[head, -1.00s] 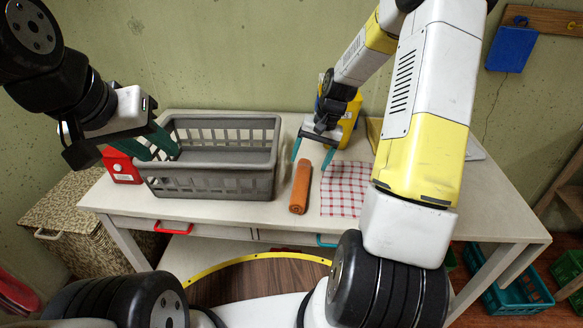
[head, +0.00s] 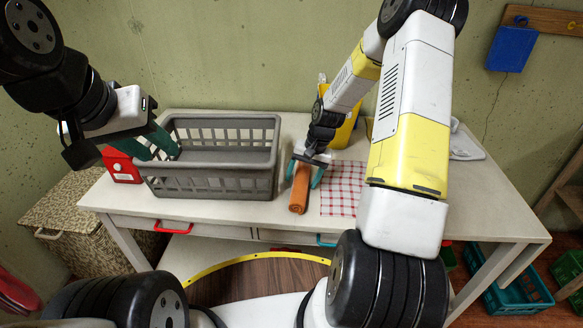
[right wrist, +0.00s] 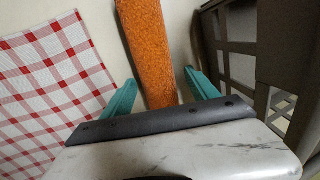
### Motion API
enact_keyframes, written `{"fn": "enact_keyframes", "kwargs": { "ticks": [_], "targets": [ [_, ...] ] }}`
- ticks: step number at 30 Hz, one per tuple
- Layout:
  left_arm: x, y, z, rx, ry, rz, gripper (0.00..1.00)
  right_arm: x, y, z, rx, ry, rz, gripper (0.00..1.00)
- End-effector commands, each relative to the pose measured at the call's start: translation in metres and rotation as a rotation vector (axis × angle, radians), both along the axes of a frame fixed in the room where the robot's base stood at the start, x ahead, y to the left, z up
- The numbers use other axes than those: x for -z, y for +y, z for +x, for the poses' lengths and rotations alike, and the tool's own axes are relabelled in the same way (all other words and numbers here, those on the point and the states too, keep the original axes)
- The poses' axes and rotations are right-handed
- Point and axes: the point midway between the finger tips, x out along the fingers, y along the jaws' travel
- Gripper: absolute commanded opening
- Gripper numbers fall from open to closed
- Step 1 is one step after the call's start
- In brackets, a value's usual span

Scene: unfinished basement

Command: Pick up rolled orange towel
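The rolled orange towel (head: 299,191) lies on the table between the grey basket and a checked cloth. My right gripper (head: 304,178) is over its far end, with one teal finger on each side of the roll. In the right wrist view the towel (right wrist: 150,50) runs between the two open fingers (right wrist: 157,92), with gaps visible on both sides. My left gripper (head: 160,146) is at the left end of the basket; its teal fingers show there, but their spacing is unclear.
The grey basket (head: 222,184) stands left of the towel. A red-and-white checked cloth (head: 342,190) lies flat to its right. A red box (head: 121,166) sits at the table's left, and a yellow container (head: 345,128) stands behind my right arm. Bare tabletop (head: 400,220) lies to the right.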

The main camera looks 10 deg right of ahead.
Motion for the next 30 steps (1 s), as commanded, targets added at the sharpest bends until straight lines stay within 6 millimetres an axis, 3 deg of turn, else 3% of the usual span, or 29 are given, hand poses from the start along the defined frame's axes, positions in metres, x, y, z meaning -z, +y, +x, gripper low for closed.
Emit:
{"fn": "enact_keyframes", "kwargs": {
  "ticks": [1,6,9,19,27,30],
  "targets": [
    [0.0,0.0,0.0,0.0,0.0,0.0,0.36,0.0,0.0,0.0,0.0,0.0,0.0,0.56],
    [0.0,0.0,0.0,0.0,0.0,0.0,0.36,0.0,0.0,0.0,0.0,0.0,0.0,0.23],
    [0.0,0.0,0.0,0.0,0.0,0.0,0.36,0.0,0.0,0.0,0.0,0.0,0.0,0.08],
    [0.0,0.0,0.0,0.0,0.0,0.0,0.36,-0.005,0.0,0.0,0.0,-0.001,0.0,0.08],
    [0.0,0.0,0.0,0.0,0.0,0.0,0.36,-0.035,0.0,0.001,-0.001,-0.004,-0.001,0.08],
    [0.0,0.0,0.0,0.0,0.0,0.0,0.36,-0.038,-0.002,-0.019,0.001,0.003,0.0,0.08]
  ]
}}
